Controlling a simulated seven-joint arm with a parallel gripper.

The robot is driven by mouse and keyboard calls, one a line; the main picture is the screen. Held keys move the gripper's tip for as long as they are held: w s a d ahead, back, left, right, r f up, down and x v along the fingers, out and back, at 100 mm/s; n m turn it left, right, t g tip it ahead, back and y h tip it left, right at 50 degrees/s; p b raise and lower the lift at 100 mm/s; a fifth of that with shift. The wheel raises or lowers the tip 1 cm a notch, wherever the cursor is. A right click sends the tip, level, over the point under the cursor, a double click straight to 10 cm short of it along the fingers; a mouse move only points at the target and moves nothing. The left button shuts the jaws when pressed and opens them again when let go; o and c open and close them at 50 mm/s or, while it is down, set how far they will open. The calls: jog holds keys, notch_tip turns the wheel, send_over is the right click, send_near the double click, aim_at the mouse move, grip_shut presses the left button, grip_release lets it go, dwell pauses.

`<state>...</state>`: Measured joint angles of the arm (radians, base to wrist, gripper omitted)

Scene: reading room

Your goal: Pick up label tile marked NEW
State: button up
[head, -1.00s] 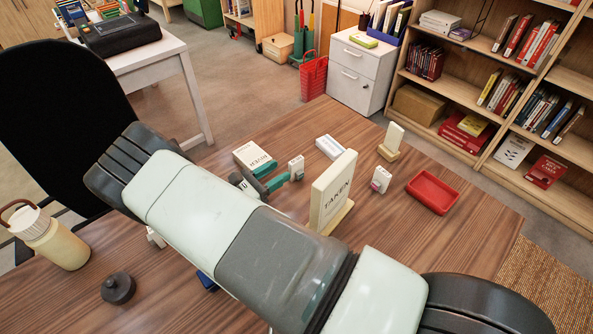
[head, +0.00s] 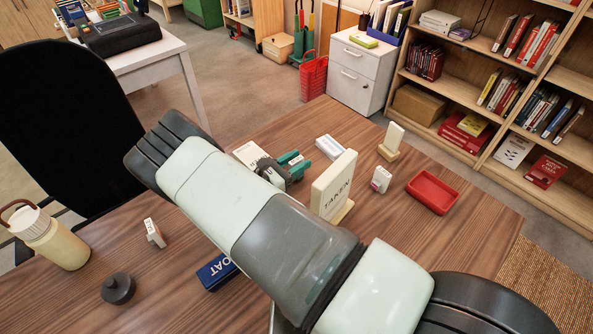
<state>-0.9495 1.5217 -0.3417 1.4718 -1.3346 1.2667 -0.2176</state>
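My gripper (head: 294,164) reaches over the wooden table with its green fingertips on either side of a small white tile (head: 296,160). The tile stands behind and left of the cream TAKEN sign; its lettering is too small to read, and I cannot tell whether the fingers touch it. A second small white tile (head: 381,179), with a pinkish mark, stands right of the sign. A third one (head: 154,232) stands at the left of the table with dark lettering. I cannot read NEW on any of them.
The TAKEN sign (head: 333,185) stands close to my gripper. A white block (head: 328,147), a cream stand (head: 391,142), a red tray (head: 433,191), a blue lettered block (head: 216,271), a dark knob (head: 118,288) and a bottle (head: 58,241) are also on the table. My arm hides the middle.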

grip_shut()
